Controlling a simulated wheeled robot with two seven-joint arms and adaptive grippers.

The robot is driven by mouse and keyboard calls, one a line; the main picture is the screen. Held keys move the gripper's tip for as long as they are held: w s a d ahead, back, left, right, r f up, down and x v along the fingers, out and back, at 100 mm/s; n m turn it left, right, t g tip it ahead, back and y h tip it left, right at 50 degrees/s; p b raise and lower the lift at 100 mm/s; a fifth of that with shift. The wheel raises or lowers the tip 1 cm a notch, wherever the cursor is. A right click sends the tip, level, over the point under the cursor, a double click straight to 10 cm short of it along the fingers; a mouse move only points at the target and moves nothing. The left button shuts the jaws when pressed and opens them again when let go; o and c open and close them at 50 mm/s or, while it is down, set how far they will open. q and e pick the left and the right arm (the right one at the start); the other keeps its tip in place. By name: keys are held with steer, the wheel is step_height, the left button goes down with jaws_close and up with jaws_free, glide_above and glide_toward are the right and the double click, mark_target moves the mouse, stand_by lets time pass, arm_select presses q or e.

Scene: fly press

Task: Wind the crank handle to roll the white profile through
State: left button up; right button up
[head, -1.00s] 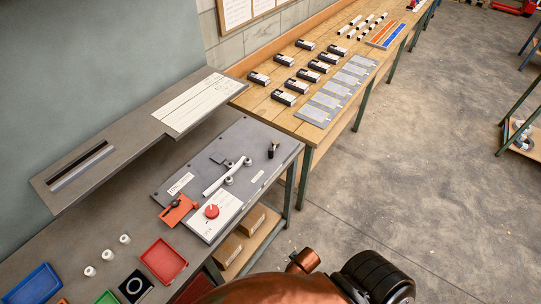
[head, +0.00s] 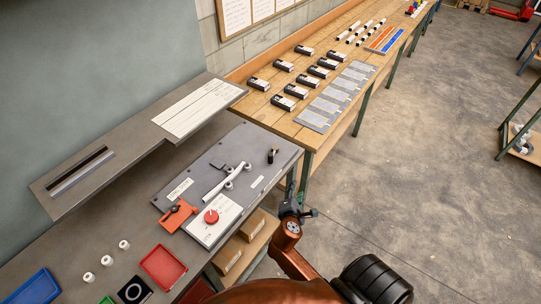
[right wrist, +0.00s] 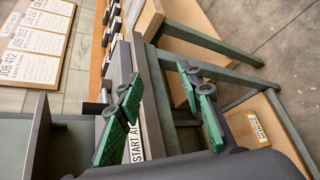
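The white profile (head: 222,184) lies slantwise among small rolls (head: 248,168) on the grey machine plate (head: 262,144). A black upright handle (head: 272,155), apparently the crank handle, stands near the plate's right end. A red knob (head: 211,216) sits on a white panel at the plate's front. My right gripper (head: 298,207) is beside the bench's right front edge, apart from the handle. In the right wrist view its green fingers (right wrist: 158,88) are spread with nothing held between them. My left gripper is not in view.
An orange-red device (head: 177,214) sits left of the red knob. A red tray (head: 163,266) and white rings stand at the lower left. A raised shelf (head: 125,150) runs behind. A wooden table (head: 262,101) with black boxes adjoins the bench. Floor at right is open.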

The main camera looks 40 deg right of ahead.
mark_target(270, 157)
steer(key=w+a+r+n+t, duration=0.1)
steer(key=w+r+n, duration=0.1)
steer(key=w+n, duration=0.2)
steer(key=w+a+r+n+t+h, duration=0.1)
steer(key=w+a+r+n+t, duration=0.1)
steer(key=w+n, duration=0.1)
steer(key=w+a+r+n+t, duration=0.1)
steer(key=w+r+n+t, duration=0.1)
steer(key=w+n, duration=0.2)
steer(key=shift+w+a+r+n, duration=0.25)
steer(key=shift+w+n, duration=0.1)
steer(key=shift+n, duration=0.45)
steer(key=shift+w+d, duration=0.2)
steer(key=shift+w, duration=0.1)
steer(key=x, duration=0.7)
steer(key=shift+s+d+r, duration=0.1)
jaws_close()
